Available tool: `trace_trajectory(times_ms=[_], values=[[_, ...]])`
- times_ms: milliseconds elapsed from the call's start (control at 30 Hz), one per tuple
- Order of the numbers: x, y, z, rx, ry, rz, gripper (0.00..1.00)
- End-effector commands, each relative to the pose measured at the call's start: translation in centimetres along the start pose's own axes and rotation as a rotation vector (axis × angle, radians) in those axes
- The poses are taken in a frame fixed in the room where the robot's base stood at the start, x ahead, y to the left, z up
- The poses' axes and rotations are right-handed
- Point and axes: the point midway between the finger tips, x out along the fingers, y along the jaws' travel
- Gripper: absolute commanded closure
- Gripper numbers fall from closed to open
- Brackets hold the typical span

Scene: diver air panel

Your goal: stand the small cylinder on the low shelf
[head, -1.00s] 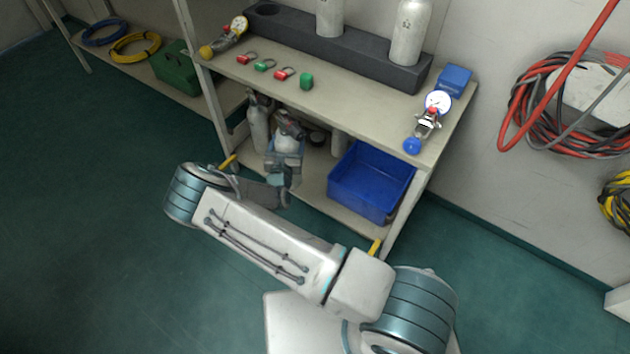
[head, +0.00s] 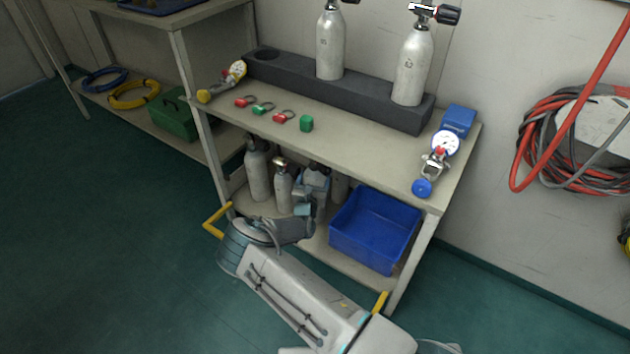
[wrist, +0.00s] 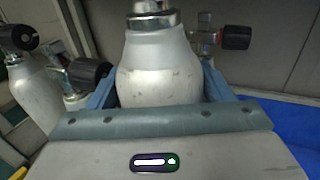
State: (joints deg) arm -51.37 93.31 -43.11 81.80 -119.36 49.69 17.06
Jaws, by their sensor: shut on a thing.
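The small cylinder (wrist: 158,75) is pale grey with a bright metal neck. It stands upright in the wrist view between the two blue fingers of my gripper (wrist: 157,92), which is shut on it. In the head view my gripper (head: 313,183) is inside the rack, over the low shelf (head: 345,262) and left of the blue bin. It hides most of the held cylinder there. The cylinder's base is hidden in both views, so I cannot tell whether it touches the shelf.
Grey cylinders (head: 258,175) (head: 283,190) stand left of my gripper on the low shelf. A black valve knob (wrist: 236,37) is close on the right. The blue bin (head: 372,232) fills the shelf's right part. The upper bench (head: 350,145) overhangs it.

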Motion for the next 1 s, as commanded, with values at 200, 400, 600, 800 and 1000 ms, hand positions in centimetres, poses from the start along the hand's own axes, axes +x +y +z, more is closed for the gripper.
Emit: trace_trajectory(times_ms=[200, 400, 600, 800, 1000], values=[[0.2, 0.1, -1.5, 0.002, -0.009, 0.001, 0.97], [0.1, 0.1, -4.1, 0.001, -0.009, 0.001, 0.97], [0.2, 0.1, -4.6, 0.002, -0.01, 0.001, 0.97], [0.2, 0.1, -4.7, 0.002, -0.009, 0.001, 0.97], [0.0, 0.0, -5.3, 0.0, -0.001, -0.001, 0.05]])
